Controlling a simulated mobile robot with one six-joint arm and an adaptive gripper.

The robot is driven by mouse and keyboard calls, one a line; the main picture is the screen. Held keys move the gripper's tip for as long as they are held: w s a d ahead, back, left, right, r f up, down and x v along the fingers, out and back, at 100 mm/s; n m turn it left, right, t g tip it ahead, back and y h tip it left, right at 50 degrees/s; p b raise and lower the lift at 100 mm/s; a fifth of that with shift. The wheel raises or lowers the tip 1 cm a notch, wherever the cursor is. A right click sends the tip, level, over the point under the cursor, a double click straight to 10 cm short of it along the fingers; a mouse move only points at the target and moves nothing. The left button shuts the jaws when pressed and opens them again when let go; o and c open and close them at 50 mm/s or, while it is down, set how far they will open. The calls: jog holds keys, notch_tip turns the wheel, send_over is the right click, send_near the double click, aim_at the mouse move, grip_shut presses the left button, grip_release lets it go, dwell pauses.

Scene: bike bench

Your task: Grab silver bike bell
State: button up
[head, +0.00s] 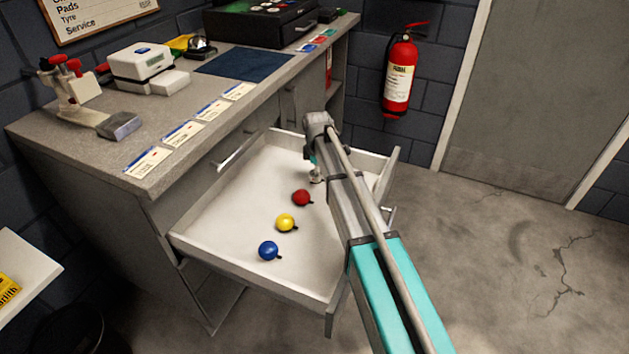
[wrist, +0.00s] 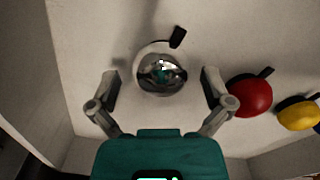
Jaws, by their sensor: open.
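The silver bike bell (wrist: 161,72) is a shiny dome with a dark clamp, lying in the open drawer. In the wrist view it sits ahead of and between the fingertips of my gripper (wrist: 160,82), which is open around a gap wider than the bell. I cannot tell how far the fingers are above the drawer floor. In the head view the bell (head: 316,179) is mostly hidden below my wrist. A red bell (head: 301,198) lies beside it, then a yellow bell (head: 285,222) and a blue bell (head: 269,250).
The pulled-out white drawer (head: 225,215) has raised walls around the bells. The grey workbench (head: 200,90) stands to its left with labels, a scale and a dark mat on top. A fire extinguisher (head: 400,75) hangs on the back wall. The floor at right is clear.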

jog(key=shift+f+b, duration=0.3)
jog(key=shift+f, duration=0.3)
jog(key=c, duration=1)
jog(key=shift+r, duration=0.25)
jog(key=shift+r+p, duration=0.7)
jog(key=shift+p, duration=0.25)
jog(key=shift+s+d+r+p, duration=0.75)
jog(key=shift+s+r+p, duration=1.1)
jog(key=shift+s, duration=0.35)
jog(key=shift+s+d+r+p, duration=0.75)
jog(key=shift+s+r+p, duration=1.15)
jog(key=shift+s, duration=0.3)
jog(key=shift+s+d+r+p, duration=0.75)
jog(key=shift+s+r+p, duration=1.1)
jog(key=shift+s, duration=0.35)
